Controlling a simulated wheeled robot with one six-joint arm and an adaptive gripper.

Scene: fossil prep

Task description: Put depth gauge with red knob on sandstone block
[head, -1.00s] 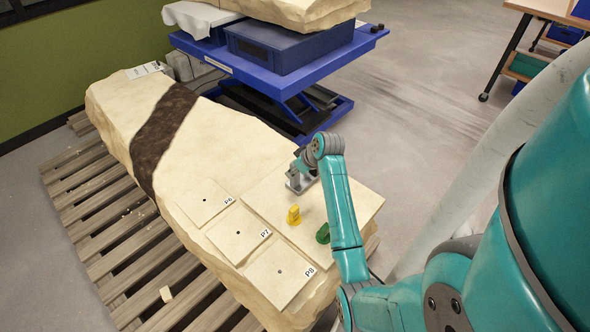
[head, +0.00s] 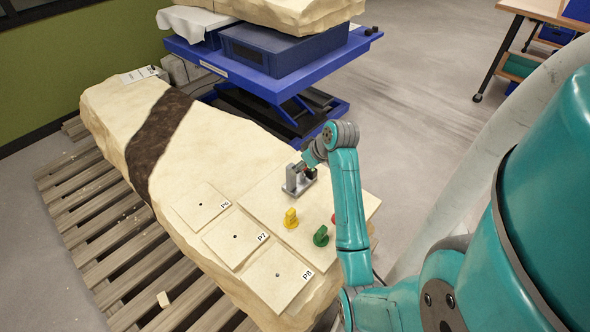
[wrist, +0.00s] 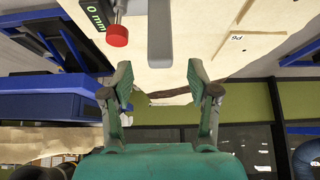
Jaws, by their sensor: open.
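The depth gauge (head: 292,184) is a small grey stand with a post, upright on the flat pale slab (head: 262,188) at the right end of a large pale stone block (head: 210,140) with a dark band. In the wrist view its grey post (wrist: 160,35) shows beside the red knob (wrist: 117,35) and a display (wrist: 97,14) reading 0 mm. My gripper (wrist: 160,85) is open, with nothing between its fingers, close to the gauge. In the head view my forearm partly hides the gripper. I cannot tell whether a finger touches the gauge.
A yellow piece (head: 291,218), a green piece (head: 321,236) and a red piece (head: 333,218) stand on the slab near my arm. Tiles P6 (head: 201,203), P7 (head: 228,236) and P8 (head: 272,282) lie left of them. A blue lift table (head: 260,82) stands behind.

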